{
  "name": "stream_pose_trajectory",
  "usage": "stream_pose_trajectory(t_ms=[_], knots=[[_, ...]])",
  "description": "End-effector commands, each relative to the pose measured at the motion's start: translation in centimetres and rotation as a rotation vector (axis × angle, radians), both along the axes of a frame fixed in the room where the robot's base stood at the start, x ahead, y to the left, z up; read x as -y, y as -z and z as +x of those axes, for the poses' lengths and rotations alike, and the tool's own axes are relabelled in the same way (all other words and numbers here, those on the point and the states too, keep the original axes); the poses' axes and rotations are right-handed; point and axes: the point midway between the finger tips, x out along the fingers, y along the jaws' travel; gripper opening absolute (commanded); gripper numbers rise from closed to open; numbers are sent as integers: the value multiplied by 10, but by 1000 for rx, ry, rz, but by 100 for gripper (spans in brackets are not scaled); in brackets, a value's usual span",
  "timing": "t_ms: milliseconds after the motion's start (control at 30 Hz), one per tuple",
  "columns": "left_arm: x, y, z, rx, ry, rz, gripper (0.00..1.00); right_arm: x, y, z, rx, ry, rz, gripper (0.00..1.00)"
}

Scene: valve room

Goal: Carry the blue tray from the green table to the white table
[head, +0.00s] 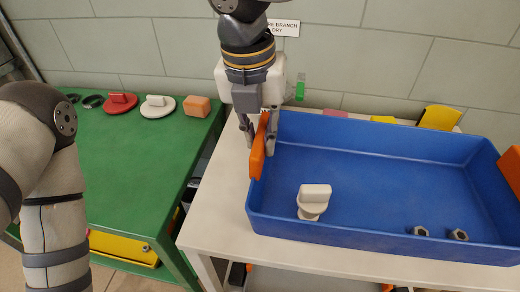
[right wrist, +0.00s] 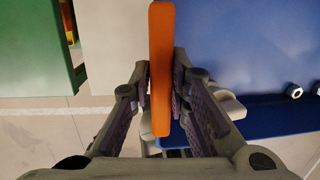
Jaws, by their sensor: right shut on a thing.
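The blue tray (head: 380,180) is over the white table (head: 218,190) and appears level. Whether its base touches the top is unclear. Its left orange handle (head: 257,160) is between the fingers of my right gripper (head: 260,145), which is shut on it. The right wrist view shows the same handle (right wrist: 160,70) pinched between both pads. The other orange handle (head: 513,168) is at the right edge, with no gripper visible on it. The tray holds a pale knobbed part (head: 313,200) and two nuts (head: 458,235). The green table (head: 130,160) is at left. My left gripper is out of frame.
On the green table's back edge are dark rings (head: 93,101), a red handled disc (head: 121,103), a white one (head: 158,106) and an orange block (head: 197,106). Yellow items (head: 439,117) stand behind the tray. A gap separates the tables.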

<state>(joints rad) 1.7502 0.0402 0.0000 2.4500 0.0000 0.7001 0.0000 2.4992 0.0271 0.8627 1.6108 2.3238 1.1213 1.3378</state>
Motion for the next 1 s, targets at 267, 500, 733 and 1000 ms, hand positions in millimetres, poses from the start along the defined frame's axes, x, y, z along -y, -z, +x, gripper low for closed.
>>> stream_pose_trajectory(t_ms=[267,500,733,1000], knots=[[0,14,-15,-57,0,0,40,0,44,30,-13,1,-5,0],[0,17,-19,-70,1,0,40,0,59,40,-10,-1,-5,0],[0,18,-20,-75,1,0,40,0,82,40,-5,-1,-4,0],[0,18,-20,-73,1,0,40,-1,82,40,-5,1,0,36]])
